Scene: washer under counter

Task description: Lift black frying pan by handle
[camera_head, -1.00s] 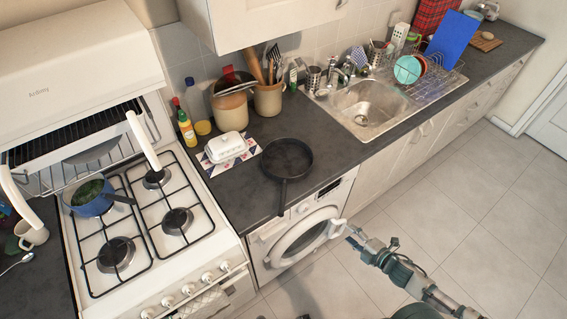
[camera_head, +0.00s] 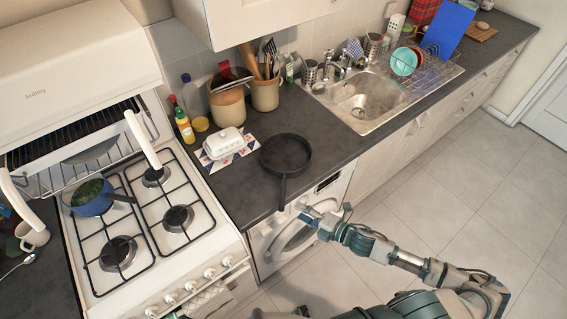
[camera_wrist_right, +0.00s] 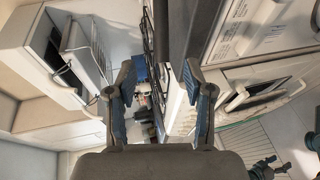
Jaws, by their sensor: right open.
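The black frying pan (camera_head: 286,152) sits flat on the dark counter, and its handle (camera_head: 282,194) points toward the front and slightly overhangs the counter edge. My right gripper (camera_head: 306,213) is open and empty. It is in front of the washing machine, just right of and below the handle end, apart from it. In the right wrist view the two blue-padded fingers (camera_wrist_right: 160,102) are spread with nothing between them. I cannot clearly make out the pan in that view. My left gripper does not show.
The washing machine (camera_head: 280,240) is under the counter (camera_head: 338,140). A white butter dish (camera_head: 222,142) stands left of the pan. The gas hob (camera_head: 150,232) with a blue pot (camera_head: 92,197) is further left. The sink (camera_head: 362,100) is at the right.

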